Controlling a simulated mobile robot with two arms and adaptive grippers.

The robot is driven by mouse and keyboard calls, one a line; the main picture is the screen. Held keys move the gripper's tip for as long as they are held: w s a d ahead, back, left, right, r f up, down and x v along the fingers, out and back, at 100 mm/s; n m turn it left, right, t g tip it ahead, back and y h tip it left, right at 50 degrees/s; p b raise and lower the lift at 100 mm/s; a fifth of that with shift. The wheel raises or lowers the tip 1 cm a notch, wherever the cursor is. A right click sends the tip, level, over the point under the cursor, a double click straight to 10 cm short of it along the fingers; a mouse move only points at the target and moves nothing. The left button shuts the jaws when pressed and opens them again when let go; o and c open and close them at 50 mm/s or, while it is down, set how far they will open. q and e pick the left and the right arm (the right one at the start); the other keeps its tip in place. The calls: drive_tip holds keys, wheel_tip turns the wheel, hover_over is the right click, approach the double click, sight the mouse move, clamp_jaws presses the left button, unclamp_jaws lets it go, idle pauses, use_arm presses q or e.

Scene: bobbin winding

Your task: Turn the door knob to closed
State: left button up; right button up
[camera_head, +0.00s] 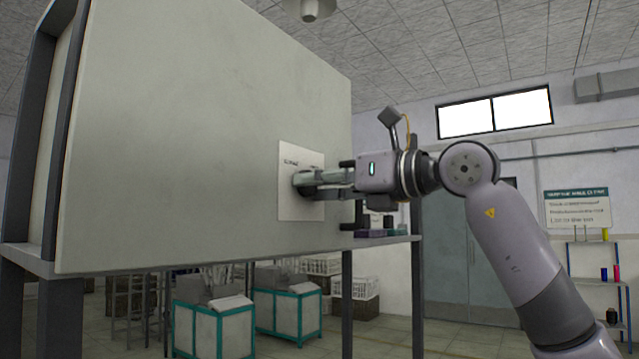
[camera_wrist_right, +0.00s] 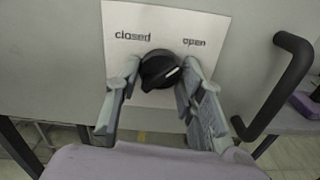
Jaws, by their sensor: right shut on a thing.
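The door knob (camera_wrist_right: 158,70) is black and round, with a white mark on its grip bar, on a white plate (camera_wrist_right: 117,20) lettered "closed" at left and "open" at right. In the right wrist view the white mark points up and right, toward the "open" side. My right gripper (camera_wrist_right: 160,76) has its fingers on both sides of the knob and is shut on it. In the head view the right gripper (camera_head: 310,183) reaches the plate (camera_head: 290,208) from the right, and its fingers mostly hide the knob. My left gripper is not in view.
The plate is on a large grey panel (camera_head: 190,130) of a cabinet on a dark frame. A black bar handle (camera_wrist_right: 280,88) stands right of the knob in the right wrist view, close to the gripper. Teal-edged carts (camera_head: 213,330) stand below and behind.

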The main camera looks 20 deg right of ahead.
drive_tip(key=c, duration=0.4)
drive_tip(key=n+p, duration=0.5)
drive_tip(key=n, duration=1.2)
drive_tip(key=shift+n+p, duration=0.3)
drive_tip(key=shift+n, duration=0.1)
idle(0.3)
